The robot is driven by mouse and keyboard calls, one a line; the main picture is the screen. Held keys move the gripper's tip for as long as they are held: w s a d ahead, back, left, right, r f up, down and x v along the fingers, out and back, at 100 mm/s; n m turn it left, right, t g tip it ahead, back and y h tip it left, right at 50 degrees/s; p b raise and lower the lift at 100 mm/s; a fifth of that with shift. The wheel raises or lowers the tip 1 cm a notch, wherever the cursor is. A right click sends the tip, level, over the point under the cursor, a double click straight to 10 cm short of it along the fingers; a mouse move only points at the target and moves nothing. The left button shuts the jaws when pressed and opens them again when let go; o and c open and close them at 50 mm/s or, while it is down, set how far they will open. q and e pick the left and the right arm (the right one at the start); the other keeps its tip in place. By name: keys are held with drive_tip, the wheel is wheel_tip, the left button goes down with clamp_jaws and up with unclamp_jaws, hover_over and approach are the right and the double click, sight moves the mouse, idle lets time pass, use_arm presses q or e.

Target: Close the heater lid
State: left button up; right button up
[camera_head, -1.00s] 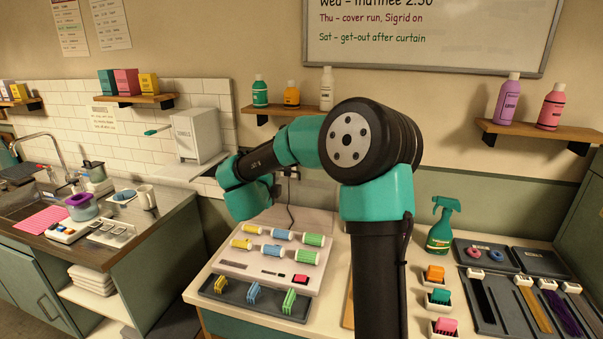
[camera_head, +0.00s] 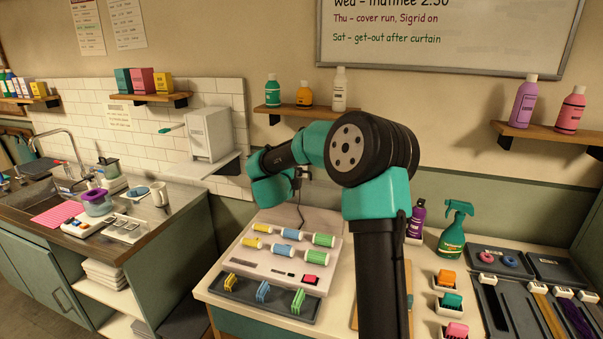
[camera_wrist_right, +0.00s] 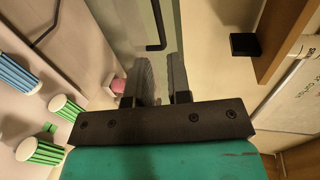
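The heater (camera_head: 262,268) is a pale box on the counter, with yellow, blue and green rollers on top and a dark front tray of clips. In the right wrist view, a greyish see-through pane (camera_wrist_right: 125,35) with a black bar handle (camera_wrist_right: 157,28) looks like the raised lid; I cannot make out its edges. My right gripper (camera_wrist_right: 163,70) has a narrow gap between its fingers, with the handle showing beyond their tips. In the head view it is above the heater's back, its fingers (camera_head: 303,173) mostly hidden by my arm. My left gripper is not in view.
A spray bottle (camera_head: 453,230) and a purple bottle (camera_head: 416,218) stand right of my arm. Coloured blocks in holders (camera_head: 447,281) and dark trays (camera_head: 505,300) fill the right counter. A bottle shelf (camera_head: 290,110) hangs above. A sink counter (camera_head: 135,228) is at left.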

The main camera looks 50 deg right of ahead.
drive_tip(key=x, duration=0.9)
drive_tip(key=shift+w+d+f, duration=0.1)
drive_tip(key=shift+w+d, duration=0.05)
drive_tip(key=shift+d, duration=0.2)
drive_tip(key=shift+c, duration=0.3)
clamp_jaws()
